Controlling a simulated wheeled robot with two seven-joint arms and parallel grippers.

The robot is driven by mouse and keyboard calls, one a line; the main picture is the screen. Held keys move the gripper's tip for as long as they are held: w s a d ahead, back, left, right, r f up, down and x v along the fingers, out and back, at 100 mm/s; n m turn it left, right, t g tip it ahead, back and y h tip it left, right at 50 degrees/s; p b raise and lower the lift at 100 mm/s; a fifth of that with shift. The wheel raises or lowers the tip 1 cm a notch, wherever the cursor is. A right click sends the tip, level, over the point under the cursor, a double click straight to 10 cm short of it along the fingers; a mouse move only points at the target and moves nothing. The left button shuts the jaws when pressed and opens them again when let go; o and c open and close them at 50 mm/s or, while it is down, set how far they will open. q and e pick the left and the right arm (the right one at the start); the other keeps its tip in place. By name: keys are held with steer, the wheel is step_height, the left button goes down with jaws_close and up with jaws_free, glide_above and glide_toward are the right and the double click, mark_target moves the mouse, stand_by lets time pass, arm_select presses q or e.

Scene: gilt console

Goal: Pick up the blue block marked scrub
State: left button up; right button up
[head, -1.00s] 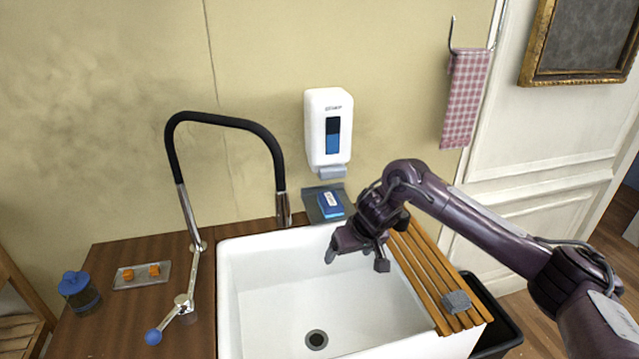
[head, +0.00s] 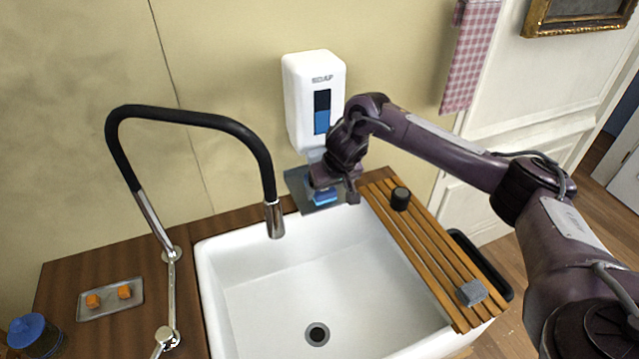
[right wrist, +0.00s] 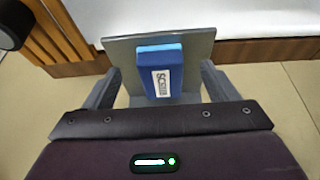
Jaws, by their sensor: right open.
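The blue block (right wrist: 161,77) has a white label reading "SCRUB" and a lighter blue layer at one edge. It rests on a grey tray (right wrist: 198,44) behind the sink. In the head view the block (head: 325,197) is partly hidden by my right gripper (head: 334,199). In the right wrist view the fingers of my right gripper (right wrist: 161,82) stand apart on either side of the block, with a gap on each side. It is open and holds nothing. My left gripper is not in view.
A white soap dispenser (head: 313,100) hangs on the wall above the tray. The black faucet (head: 190,118) arches left of it. A slatted wooden rack (head: 425,250) carries a dark cup (head: 400,198) and a grey block (head: 472,292). The sink basin (head: 270,285) is empty.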

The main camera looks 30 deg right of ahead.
mark_target(327, 193)
steer(key=shift+x, duration=1.2)
steer(key=shift+w+d+f, duration=0.1)
steer(key=shift+w+f, duration=0.1)
steer(key=shift+f, duration=0.05)
steer(key=shift+r, duration=0.1)
steer(key=c, duration=0.6)
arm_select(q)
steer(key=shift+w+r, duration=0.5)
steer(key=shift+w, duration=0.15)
arm_select(e)
steer(key=c, duration=0.5)
